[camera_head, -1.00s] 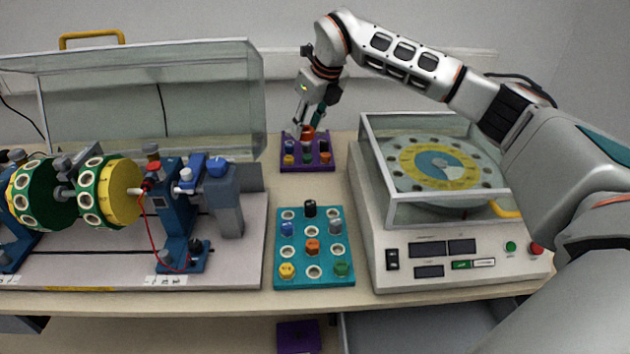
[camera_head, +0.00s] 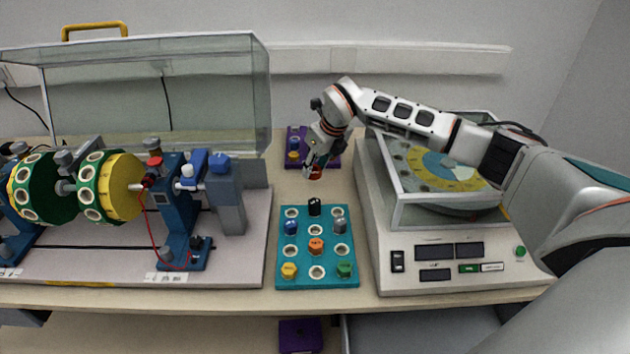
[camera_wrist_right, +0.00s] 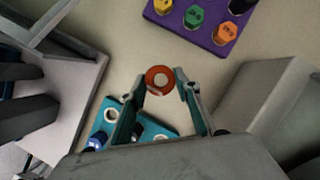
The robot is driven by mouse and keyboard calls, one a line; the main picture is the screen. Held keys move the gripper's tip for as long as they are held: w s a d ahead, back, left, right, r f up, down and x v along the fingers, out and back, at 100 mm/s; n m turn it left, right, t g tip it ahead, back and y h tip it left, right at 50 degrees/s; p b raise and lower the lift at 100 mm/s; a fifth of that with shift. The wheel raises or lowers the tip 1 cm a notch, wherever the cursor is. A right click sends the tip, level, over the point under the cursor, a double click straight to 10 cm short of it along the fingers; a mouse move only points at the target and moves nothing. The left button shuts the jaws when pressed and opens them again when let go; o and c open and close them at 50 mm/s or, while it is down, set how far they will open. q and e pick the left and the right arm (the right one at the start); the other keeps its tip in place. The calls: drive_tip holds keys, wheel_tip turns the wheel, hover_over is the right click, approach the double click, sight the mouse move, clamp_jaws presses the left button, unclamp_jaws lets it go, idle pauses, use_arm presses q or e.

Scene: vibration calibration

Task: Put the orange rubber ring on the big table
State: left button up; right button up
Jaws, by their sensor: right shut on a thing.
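The orange rubber ring (camera_wrist_right: 159,79) is red-orange with an open hole and sits between the fingertips of my right gripper (camera_wrist_right: 162,84) in the wrist view. In the head view my right gripper (camera_head: 316,170) is shut on the ring and hangs above the pale table (camera_head: 288,186), between the purple rack and the teal rack. The ring is mostly hidden there, only a reddish bit showing. My left gripper is not in view.
The purple rack (camera_head: 332,160) with coloured parts stands behind the gripper. The teal rack (camera_head: 283,262) is in front. A machine with a glass lid (camera_head: 390,270) stands right, a drum rig (camera_head: 225,200) left.

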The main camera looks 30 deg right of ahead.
sight(315, 190)
drive_tip(key=shift+f, duration=2.5)
drive_tip(key=shift+f, duration=0.1)
drive_tip(key=o, duration=0.9)
drive_tip(key=shift+o, duration=0.2)
drive_tip(key=v, duration=1.2)
